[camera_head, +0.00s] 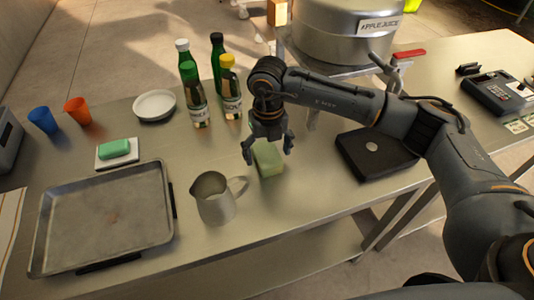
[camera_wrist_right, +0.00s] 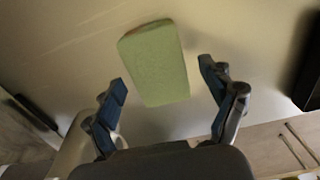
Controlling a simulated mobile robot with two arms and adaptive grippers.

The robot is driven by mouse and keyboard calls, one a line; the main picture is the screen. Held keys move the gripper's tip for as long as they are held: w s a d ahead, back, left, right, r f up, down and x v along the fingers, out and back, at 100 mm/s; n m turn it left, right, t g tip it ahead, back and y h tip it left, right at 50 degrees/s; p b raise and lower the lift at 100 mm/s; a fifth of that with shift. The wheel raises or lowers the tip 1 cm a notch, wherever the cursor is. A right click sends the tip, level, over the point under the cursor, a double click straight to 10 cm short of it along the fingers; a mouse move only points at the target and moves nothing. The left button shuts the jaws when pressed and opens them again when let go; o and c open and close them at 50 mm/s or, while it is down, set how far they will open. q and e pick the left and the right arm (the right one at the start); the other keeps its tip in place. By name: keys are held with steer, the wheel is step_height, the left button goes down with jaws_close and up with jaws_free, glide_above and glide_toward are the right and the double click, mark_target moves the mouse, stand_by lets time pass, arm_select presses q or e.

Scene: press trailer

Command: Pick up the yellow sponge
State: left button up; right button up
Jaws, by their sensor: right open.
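A pale yellow-green block (camera_head: 268,160), which I take for the yellow sponge, lies on the metal table right of the pitcher. In the right wrist view the sponge (camera_wrist_right: 156,62) is a light green rounded block. My right gripper (camera_head: 267,150) is open and empty, pointing down above the sponge. In the right wrist view its fingers (camera_wrist_right: 163,77) are spread wide, with the near end of the sponge showing between the fingertips. No contact shows. My left gripper is not in view.
A metal pitcher (camera_head: 214,204) stands just left of the sponge, and a black pad (camera_head: 372,157) lies to its right. Bottles (camera_head: 230,95) stand behind. A baking tray (camera_head: 104,218) and a bright green block (camera_head: 114,148) on a white dish lie at left. The table's front edge is near.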

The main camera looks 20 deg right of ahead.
steer(key=shift+f, duration=0.7)
steer(key=c, duration=0.9)
steer(key=shift+o, duration=0.2)
steer(key=shift+r, duration=0.1)
steer(key=shift+r+b, duration=0.35)
steer(key=shift+r, duration=0.1)
steer(key=r, duration=0.1)
steer(key=r+b, duration=0.1)
steer(key=shift+s+a+r, duration=0.2)
steer(key=shift+r, duration=0.15)
steer(key=s+a+r+b, duration=0.3)
steer(key=s+a+r, duration=0.3)
steer(key=s+r, duration=0.3)
steer(key=s, duration=0.3)
steer(key=shift+a+r, duration=0.15)
steer(key=shift+c, duration=0.4)
